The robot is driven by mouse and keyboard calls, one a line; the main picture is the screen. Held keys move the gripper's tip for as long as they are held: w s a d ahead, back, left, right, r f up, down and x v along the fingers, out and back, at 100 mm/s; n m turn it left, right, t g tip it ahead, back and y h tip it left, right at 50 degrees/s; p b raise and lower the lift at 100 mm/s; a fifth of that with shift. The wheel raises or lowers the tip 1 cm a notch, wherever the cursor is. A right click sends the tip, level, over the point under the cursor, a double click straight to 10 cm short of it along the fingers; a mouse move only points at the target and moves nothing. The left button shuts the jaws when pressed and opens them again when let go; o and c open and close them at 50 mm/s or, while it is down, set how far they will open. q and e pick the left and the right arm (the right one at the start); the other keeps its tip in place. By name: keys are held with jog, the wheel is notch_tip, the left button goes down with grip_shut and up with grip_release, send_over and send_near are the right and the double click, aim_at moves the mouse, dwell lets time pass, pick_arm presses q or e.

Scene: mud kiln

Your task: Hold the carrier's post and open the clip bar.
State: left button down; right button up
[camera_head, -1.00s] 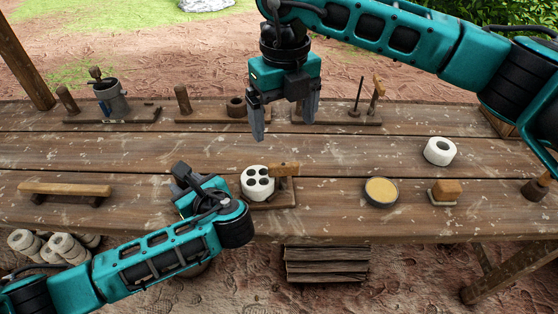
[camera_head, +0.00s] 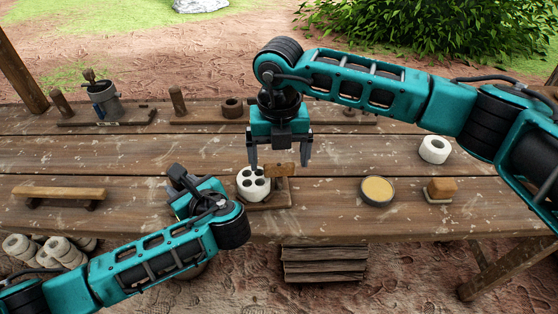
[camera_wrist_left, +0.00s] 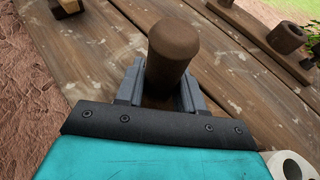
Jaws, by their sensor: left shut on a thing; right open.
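The carrier's base board (camera_head: 278,203) lies near the table's front edge. On it is a white cylinder (camera_head: 252,186) with several dark round holes in its top. A wooden clip bar (camera_head: 280,170) sits beside the cylinder at its upper right. In the left wrist view, my left gripper (camera_wrist_left: 160,88) is shut around an upright brown wooden post (camera_wrist_left: 173,48). In the head view, my left gripper (camera_head: 183,182) is left of the cylinder, and the arm mostly hides the post. My right gripper (camera_head: 279,162) is open and empty, pointing down over the clip bar.
A round tin (camera_head: 377,190), a sponge-like block (camera_head: 441,189) and a white ring (camera_head: 434,150) stand to the right. A wooden handle piece (camera_head: 60,194) lies left. A bucket (camera_head: 104,100) and boards with posts line the back. The table between is clear.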

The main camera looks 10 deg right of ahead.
jog(key=shift+f, duration=1)
jog(key=c, duration=1.1)
